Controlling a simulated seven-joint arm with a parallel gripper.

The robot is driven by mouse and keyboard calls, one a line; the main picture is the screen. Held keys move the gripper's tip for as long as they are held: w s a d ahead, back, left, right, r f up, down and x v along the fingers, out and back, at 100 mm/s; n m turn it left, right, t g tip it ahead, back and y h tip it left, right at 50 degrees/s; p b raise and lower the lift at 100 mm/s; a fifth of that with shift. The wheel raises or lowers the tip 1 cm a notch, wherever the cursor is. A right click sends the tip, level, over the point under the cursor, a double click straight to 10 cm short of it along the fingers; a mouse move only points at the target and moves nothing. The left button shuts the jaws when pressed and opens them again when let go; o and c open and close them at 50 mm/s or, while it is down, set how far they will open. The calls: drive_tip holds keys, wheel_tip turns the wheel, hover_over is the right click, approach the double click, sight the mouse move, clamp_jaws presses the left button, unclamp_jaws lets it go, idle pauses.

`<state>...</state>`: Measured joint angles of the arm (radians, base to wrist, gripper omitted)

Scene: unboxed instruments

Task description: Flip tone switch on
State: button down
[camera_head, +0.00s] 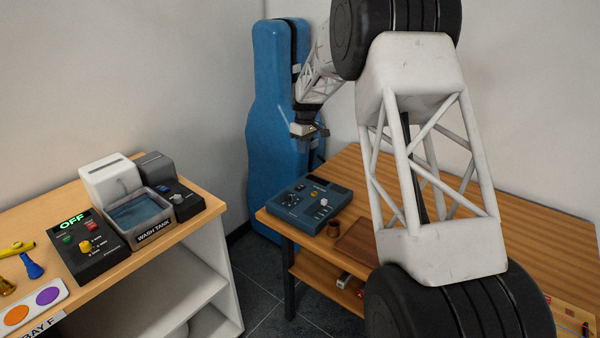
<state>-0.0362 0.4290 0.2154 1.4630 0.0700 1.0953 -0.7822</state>
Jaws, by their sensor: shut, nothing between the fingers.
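A dark blue control box (308,202) lies on the wooden table, near its left end. It has several small knobs, a pale switch or lever (323,203) and a small amber light or display on its top. Its labels are too small to read, so I cannot tell which control is the tone switch or how it is set. My gripper (311,133) is shut and empty. It hangs above the far side of the blue box, in front of the blue instrument case, and touches nothing that I can see.
A tall blue instrument case (272,120) stands behind. On the left bench are a black control box showing OFF (92,247) and a wash tank (140,215). My arm hides much of the right table.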

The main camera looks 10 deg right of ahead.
sight(298, 188)
drive_tip(key=shift+s+a, duration=0.35)
idle(0.5)
drive_tip(key=f, duration=0.4)
drive_tip(key=a+f, duration=0.1)
drive_tip(key=f, duration=0.4)
drive_tip(key=s+f, duration=0.1)
drive_tip(key=f, duration=0.4)
drive_tip(key=shift+s+a, duration=0.1)
drive_tip(key=shift+a, duration=0.05)
drive_tip(key=shift+s+f, duration=0.1)
drive_tip(key=shift+f, duration=0.05)
idle(0.5)
